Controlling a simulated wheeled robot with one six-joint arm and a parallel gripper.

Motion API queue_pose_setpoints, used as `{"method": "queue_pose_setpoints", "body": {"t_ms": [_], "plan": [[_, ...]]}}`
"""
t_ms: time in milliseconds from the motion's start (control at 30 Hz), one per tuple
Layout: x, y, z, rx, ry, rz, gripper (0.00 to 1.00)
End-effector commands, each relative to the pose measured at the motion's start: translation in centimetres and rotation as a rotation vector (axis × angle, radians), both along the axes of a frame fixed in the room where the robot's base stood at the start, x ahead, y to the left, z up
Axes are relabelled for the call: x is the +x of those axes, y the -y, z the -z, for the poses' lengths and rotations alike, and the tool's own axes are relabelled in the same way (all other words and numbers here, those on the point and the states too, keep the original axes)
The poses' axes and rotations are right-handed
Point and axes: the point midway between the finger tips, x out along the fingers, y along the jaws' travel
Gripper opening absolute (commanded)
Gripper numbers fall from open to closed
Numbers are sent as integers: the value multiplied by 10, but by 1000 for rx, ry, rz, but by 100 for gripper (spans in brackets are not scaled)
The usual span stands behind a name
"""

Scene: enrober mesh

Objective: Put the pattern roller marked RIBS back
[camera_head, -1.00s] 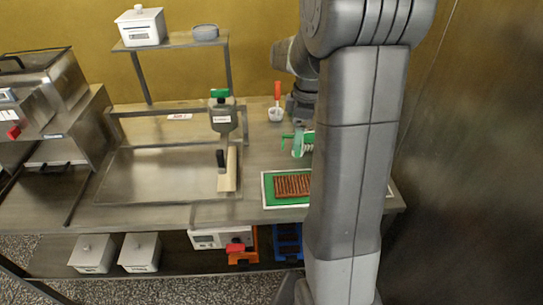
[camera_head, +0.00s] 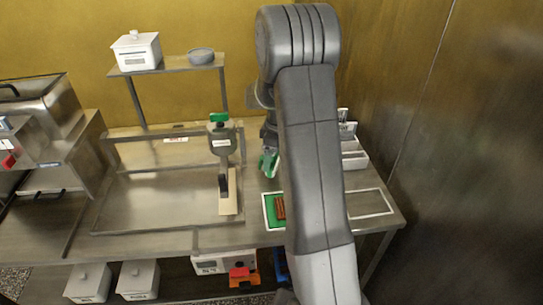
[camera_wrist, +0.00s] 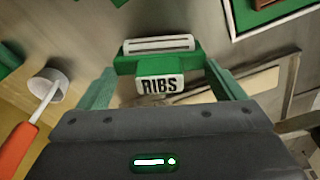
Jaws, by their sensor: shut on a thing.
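The pattern roller marked RIBS (camera_wrist: 160,86) is in my gripper (camera_wrist: 158,88) in the wrist view. It has a green frame, a black-on-white label and a pale ribbed roller at its far end. The green fingers are shut on it from both sides. In the head view, the green end of my gripper (camera_head: 268,162) hangs over the table, left of my arm and behind the green mat (camera_head: 269,211). A white rack (camera_head: 355,158) with upright dividers stands at the back right, partly hidden by my arm.
A brown ribbed slab (camera_head: 280,207) lies on the green mat, mostly hidden by my arm. An empty white outline (camera_head: 371,204) marks the table at right. A white cup (camera_wrist: 47,84) with an orange-handled tool is left in the wrist view. A green-topped dispenser (camera_head: 220,140) stands left.

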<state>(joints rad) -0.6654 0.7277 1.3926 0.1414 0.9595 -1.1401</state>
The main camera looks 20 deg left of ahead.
Motion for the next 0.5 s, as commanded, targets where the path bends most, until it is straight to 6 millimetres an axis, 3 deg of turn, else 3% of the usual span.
{"method": "queue_pose_setpoints", "body": {"t_ms": [100, 500], "plan": [[-1, 1, 13, -2, -2, 0, 69], [0, 0, 20, -1, 0, 0, 69]]}}
